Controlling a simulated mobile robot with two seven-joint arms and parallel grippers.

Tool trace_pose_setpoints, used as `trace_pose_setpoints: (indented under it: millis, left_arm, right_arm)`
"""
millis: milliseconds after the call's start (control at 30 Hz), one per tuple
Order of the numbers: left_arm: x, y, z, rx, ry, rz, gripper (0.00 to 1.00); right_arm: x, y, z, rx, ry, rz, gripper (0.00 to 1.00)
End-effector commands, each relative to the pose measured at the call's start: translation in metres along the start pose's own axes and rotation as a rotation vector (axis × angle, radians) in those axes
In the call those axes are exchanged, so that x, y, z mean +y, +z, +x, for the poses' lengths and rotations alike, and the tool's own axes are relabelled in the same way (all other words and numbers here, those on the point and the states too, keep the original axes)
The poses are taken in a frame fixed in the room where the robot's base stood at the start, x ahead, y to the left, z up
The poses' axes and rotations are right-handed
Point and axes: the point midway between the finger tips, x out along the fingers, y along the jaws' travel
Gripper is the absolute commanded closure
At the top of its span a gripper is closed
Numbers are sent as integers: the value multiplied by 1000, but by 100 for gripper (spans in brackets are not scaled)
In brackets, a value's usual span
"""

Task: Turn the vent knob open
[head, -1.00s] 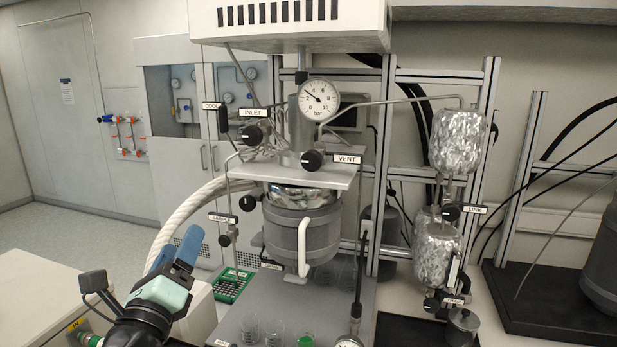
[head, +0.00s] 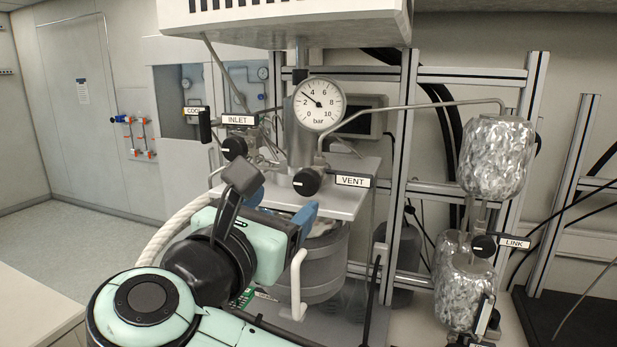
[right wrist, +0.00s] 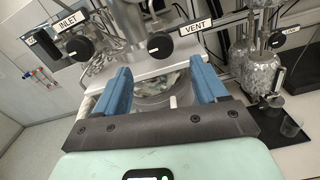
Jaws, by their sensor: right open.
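The vent knob (head: 307,181) is a round black knob with a white mark, beside the VENT label (head: 353,181), at the front of the reactor's top plate. In the right wrist view the vent knob (right wrist: 160,45) lies ahead of the gap between the fingers. My right gripper (head: 281,207) is open and empty, its blue fingers below and to the left of the vent knob in the head view. In the right wrist view my right gripper (right wrist: 163,75) shows both fingers apart, with no contact on the knob visible. My left gripper is not in view.
The inlet knob (head: 233,147) sits to the left of the vent knob. The pressure gauge (head: 320,104) stands above, its needle near 3 bar. A bent metal tube (head: 405,106) runs right to foil-wrapped vessels (head: 495,155).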

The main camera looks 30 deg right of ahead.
Motion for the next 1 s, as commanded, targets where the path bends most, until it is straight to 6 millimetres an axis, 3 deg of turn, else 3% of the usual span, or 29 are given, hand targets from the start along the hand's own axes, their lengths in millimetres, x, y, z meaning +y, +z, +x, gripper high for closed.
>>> trace_pose_setpoints:
  millis: [300, 500, 933, 1000]
  left_arm:
    - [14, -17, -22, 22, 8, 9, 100]
    - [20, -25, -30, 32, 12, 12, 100]
    - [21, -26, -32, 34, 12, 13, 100]
    - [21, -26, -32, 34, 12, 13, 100]
  right_arm:
    - [0, 4, 69, -4, -5, 1, 28]
    - [0, 3, 96, -3, -3, 1, 28]
    - [0, 1, 105, -1, 0, -1, 28]
    - [0, 1, 105, -1, 0, -1, 51]
